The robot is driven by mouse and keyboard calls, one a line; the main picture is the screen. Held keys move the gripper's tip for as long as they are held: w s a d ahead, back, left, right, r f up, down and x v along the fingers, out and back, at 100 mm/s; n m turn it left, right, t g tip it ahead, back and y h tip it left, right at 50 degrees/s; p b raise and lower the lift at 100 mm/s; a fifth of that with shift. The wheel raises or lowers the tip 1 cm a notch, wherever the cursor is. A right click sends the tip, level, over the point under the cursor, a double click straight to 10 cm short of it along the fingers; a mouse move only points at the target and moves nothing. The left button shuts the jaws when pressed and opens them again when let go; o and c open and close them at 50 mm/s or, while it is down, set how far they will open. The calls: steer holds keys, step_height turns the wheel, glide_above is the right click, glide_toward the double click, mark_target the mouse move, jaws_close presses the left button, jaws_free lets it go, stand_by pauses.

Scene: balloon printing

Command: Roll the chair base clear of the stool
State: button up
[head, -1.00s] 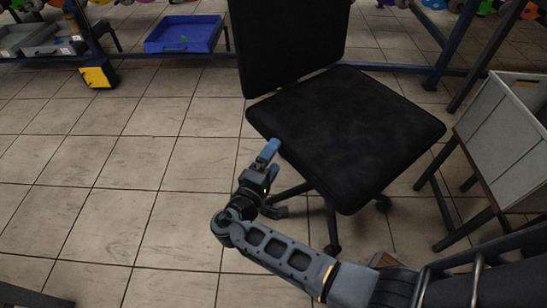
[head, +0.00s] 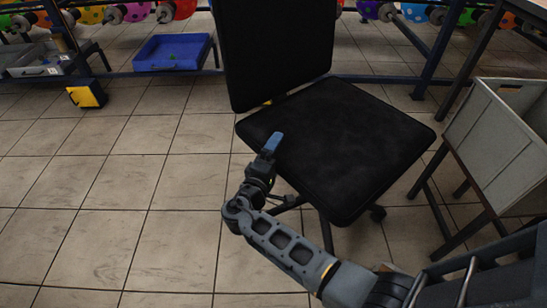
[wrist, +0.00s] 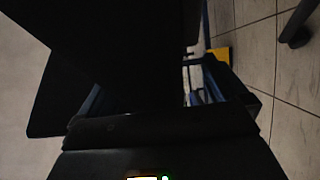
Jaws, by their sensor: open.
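The black office chair has a square seat (head: 340,145) and an upright backrest (head: 275,50). The stool (head: 468,233), with dark legs, stands close to the right of the chair. My gripper (head: 271,145) is open, its blue fingertips overlapping the seat's left edge; I cannot tell whether they touch it. In the wrist view, large dark surfaces, probably the chair, fill the upper left.
A grey crate (head: 505,135) sits on the stool. The tiled floor (head: 120,190) to the left is clear.

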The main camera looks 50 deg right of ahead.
steer(key=shift+c, duration=0.4)
jaws_close()
stand_by(0.5)
